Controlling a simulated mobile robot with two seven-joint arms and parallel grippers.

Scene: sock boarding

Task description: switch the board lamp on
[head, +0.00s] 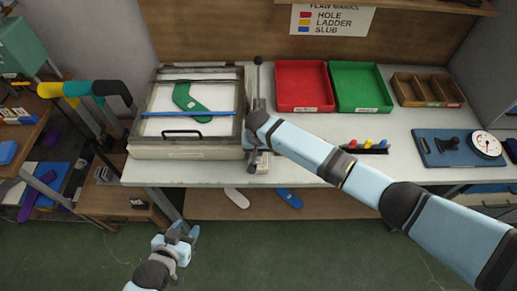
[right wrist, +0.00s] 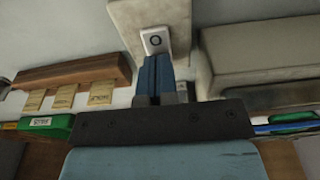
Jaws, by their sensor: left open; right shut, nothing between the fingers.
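A white switch plate with a dark ring mark (right wrist: 155,40) sits on a beige block (right wrist: 128,17) in the right wrist view. My right gripper (right wrist: 160,58) is shut and empty, with its blue fingertips right at the lower edge of the switch. I cannot tell whether they touch it. In the head view my right arm hides most of that spot, beside the shallow framed box (head: 185,153). A green sock-shaped piece (head: 190,103) shows inside this box. Whether a lamp is lit is unclear. My left gripper (head: 180,232) is open, low in front of the table.
A red tray (head: 303,86), a green tray (head: 360,88) and a wooden divided box (head: 428,90) stand at the back. A blue board with a dial (head: 460,148) is at the right. A rack with coloured handles (head: 80,90) stands left. The front table strip is mostly clear.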

